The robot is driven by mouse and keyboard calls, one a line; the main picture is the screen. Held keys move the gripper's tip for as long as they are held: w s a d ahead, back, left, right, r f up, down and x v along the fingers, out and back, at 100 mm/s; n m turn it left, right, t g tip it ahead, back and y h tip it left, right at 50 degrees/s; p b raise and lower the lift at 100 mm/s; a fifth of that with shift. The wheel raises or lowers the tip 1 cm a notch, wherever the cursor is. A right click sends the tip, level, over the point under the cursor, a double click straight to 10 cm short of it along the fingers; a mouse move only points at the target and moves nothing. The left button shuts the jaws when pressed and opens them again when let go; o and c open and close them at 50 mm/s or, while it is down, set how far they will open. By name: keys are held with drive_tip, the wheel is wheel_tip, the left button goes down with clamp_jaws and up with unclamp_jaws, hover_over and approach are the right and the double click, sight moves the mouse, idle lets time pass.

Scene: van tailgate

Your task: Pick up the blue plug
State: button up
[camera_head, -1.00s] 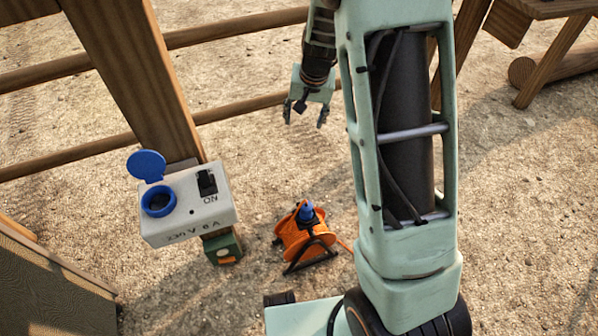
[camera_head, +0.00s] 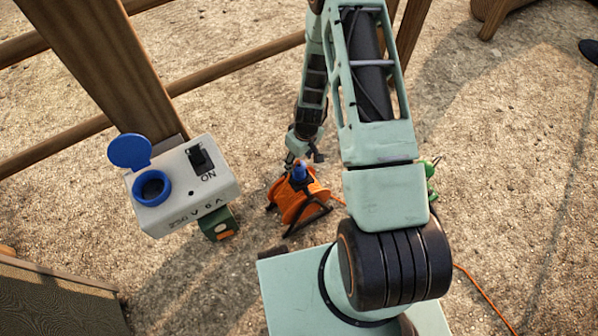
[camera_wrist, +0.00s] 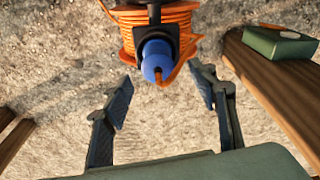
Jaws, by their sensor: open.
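The blue plug (camera_head: 300,171) sits on top of an orange cable reel (camera_head: 297,203) on the sandy ground. In the wrist view the plug (camera_wrist: 156,60) shows at upper centre, in front of the reel's black frame, with orange cable at its end. My gripper (camera_head: 303,157) is just behind the plug in the head view. In the wrist view its two fingers (camera_wrist: 167,92) are spread, one on each side and a little below the plug. The gripper is open and empty; I cannot tell whether it touches the plug.
A grey socket box (camera_head: 185,187) with a blue lidded socket (camera_head: 151,187) and a switch stands left of the reel, on a wooden post (camera_head: 100,60). A green box (camera_head: 218,224) is below it. Open sandy ground lies around the reel.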

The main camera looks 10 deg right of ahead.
sight(300, 164)
drive_tip(key=f, duration=0.2)
drive_tip(key=f+b, duration=0.1)
drive_tip(key=f, duration=0.3)
drive_tip(key=shift+w, duration=0.3)
drive_tip(key=shift+r, duration=0.1)
drive_tip(key=c, duration=1.4)
drive_tip(key=shift+r, duration=0.1)
